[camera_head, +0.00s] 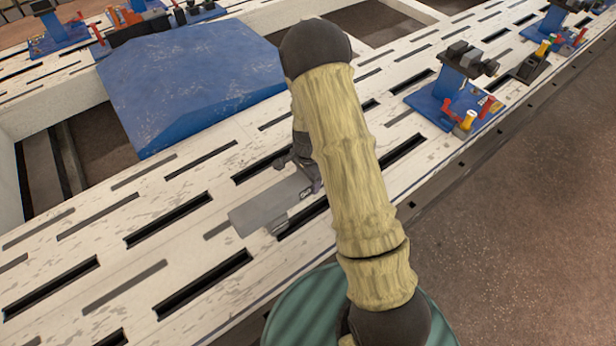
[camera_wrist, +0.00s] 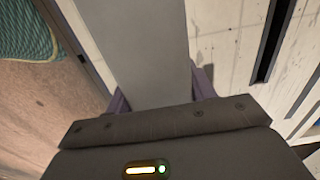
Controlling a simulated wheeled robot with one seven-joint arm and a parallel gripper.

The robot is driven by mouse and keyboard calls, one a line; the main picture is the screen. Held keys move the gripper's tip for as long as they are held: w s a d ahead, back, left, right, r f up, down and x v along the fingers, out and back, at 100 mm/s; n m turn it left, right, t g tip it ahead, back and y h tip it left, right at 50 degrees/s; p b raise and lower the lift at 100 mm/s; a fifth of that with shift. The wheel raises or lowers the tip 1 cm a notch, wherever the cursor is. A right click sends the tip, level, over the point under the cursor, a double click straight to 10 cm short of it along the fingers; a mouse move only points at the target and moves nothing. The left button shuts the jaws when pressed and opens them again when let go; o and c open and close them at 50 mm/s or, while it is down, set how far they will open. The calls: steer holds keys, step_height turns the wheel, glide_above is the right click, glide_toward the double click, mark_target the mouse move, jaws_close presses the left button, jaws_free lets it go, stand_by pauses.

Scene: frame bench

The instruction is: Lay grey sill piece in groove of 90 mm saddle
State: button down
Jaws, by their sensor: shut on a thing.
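The grey sill piece (camera_head: 262,206) is a flat, long bar in the head view, over the slotted white bench left of my arm. In the wrist view the sill piece (camera_wrist: 140,45) runs up from between the two purple fingers of my gripper (camera_wrist: 162,95), which is shut on it. My arm partly hides the gripper in the head view. Blue fixtures with dark blocks on top stand on the bench, one at right (camera_head: 460,85). I cannot tell which holds the 90 mm saddle, and no groove shows clearly.
A large blue sheet-covered mound (camera_head: 190,80) lies behind the sill piece. More blue fixtures stand at the far left (camera_head: 58,38) and far right (camera_head: 556,28), with red and yellow clamps. The slotted white bench (camera_head: 150,185) is clear at left.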

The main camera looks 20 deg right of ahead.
steer(key=shift+w+f, duration=0.1)
steer(key=shift+f, duration=0.2)
steer(key=shift+c, duration=2.2)
jaws_free()
steer(key=shift+f, duration=0.15)
step_height(320, 180, up, 18)
steer(key=p, duration=0.4)
steer(key=shift+f+p, duration=0.2)
steer(key=shift+p, duration=0.15)
